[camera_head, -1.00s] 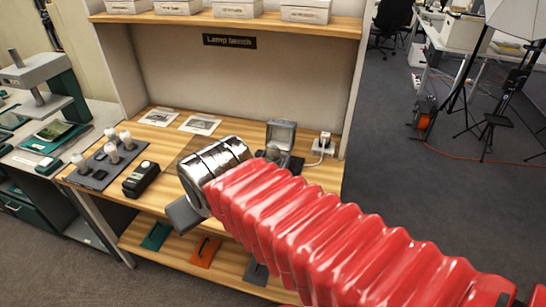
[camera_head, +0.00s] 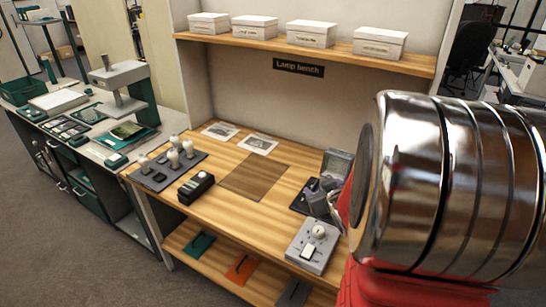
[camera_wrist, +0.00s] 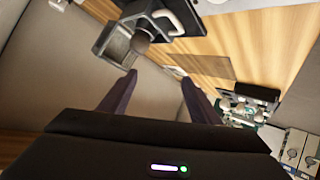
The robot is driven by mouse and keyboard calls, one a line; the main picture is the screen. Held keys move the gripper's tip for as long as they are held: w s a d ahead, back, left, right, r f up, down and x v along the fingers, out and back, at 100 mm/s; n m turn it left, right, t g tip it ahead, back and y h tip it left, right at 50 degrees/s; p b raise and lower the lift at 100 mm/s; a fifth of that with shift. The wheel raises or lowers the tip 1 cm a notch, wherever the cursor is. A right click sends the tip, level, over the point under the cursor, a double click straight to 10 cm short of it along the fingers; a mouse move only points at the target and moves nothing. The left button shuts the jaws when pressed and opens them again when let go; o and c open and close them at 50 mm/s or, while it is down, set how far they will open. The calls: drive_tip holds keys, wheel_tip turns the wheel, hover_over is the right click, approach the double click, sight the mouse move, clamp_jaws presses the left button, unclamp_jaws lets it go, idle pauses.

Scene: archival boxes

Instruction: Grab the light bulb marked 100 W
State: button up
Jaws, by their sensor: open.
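Several white light bulbs (camera_head: 173,157) stand upright on a dark tray (camera_head: 157,180) at the left of the lamp bench in the head view. No wattage marking is legible on them. My gripper's two dark fingers show in the wrist view (camera_wrist: 157,85), spread apart with nothing between them. A grey open box with a dark rounded piece in it (camera_wrist: 138,42) lies beyond the fingertips there; I cannot tell what the piece is. In the head view my chrome and red arm fills the right side and hides part of the bench's right end.
A black device (camera_head: 196,187) stands right of the tray. A darker wood patch (camera_head: 255,177) is bare in mid-bench. A grey box with a round knob (camera_head: 313,246) sits at the front right. A shelf with white boxes (camera_head: 311,33) overhangs the back. Printed cards (camera_head: 257,144) lie behind.

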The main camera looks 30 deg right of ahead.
drive_tip(key=s+d+f+m+t, duration=0.1)
drive_tip(key=s+d+f+t, duration=0.4)
drive_tip(key=s, duration=0.3)
drive_tip(key=shift+d+f+m, duration=0.3)
drive_tip(key=shift+f+m, duration=0.1)
drive_tip(key=shift+f, duration=0.15)
drive_tip(key=shift+x, duration=4.3)
drive_tip(key=shift+a+f, duration=0.1)
drive_tip(key=shift+x, duration=2.65)
